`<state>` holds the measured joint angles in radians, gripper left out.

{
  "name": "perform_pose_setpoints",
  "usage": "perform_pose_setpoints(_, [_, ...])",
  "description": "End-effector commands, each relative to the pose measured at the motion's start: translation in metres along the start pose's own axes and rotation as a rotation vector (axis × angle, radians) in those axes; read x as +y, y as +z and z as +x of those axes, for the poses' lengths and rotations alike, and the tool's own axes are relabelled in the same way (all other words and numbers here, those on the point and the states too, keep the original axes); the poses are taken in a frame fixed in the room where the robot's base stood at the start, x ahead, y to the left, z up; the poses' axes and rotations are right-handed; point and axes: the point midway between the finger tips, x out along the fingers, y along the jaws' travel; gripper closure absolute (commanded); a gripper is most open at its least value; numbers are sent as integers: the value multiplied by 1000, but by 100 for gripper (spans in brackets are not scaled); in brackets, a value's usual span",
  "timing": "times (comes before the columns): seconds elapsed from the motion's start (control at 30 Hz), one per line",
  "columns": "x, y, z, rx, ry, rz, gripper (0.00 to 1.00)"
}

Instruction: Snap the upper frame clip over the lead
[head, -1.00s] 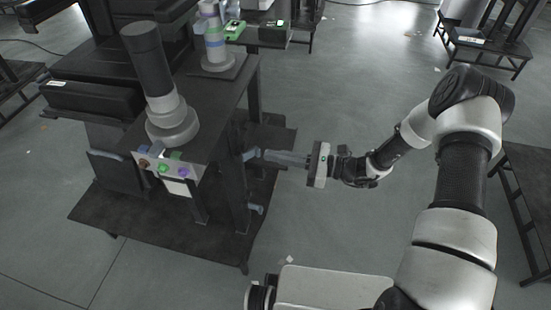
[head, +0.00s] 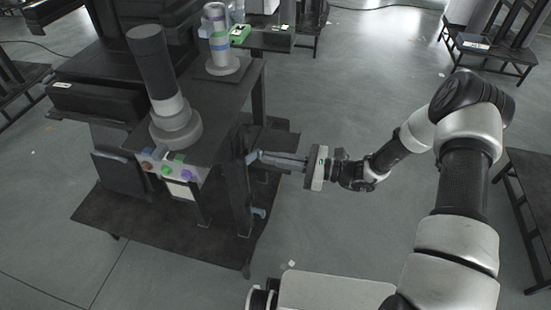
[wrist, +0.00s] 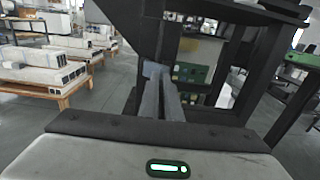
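My gripper (head: 262,157) reaches left from the arm to the side post of the dark frame. Its two long grey fingers lie close together and look shut. They also show in the wrist view (wrist: 160,82), pointing at the post. A small blue-grey piece, apparently the upper frame clip (head: 251,157), sits on the post at the fingertips. It shows in the wrist view (wrist: 152,70) too. The tips seem to touch it; I cannot tell whether it is between them. A second blue-grey clip (head: 259,212) sits lower on the post. I cannot make out the lead.
The dark frame carries a grey-and-black column (head: 158,85) and a panel with coloured buttons (head: 168,168). Its base plate (head: 160,232) spreads over the floor. Another dark stand (head: 530,190) is at the right edge. The floor between is open.

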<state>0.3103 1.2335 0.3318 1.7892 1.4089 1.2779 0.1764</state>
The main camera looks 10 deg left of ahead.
Motion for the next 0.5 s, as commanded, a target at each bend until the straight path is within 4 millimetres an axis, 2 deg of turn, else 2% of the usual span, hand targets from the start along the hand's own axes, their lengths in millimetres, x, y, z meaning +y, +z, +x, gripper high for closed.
perform_pose_setpoints(0.17, [4,0,1,-4,10,3,100])
perform_pose_setpoints(0.5, [2,0,-26,-3,6,3,100])
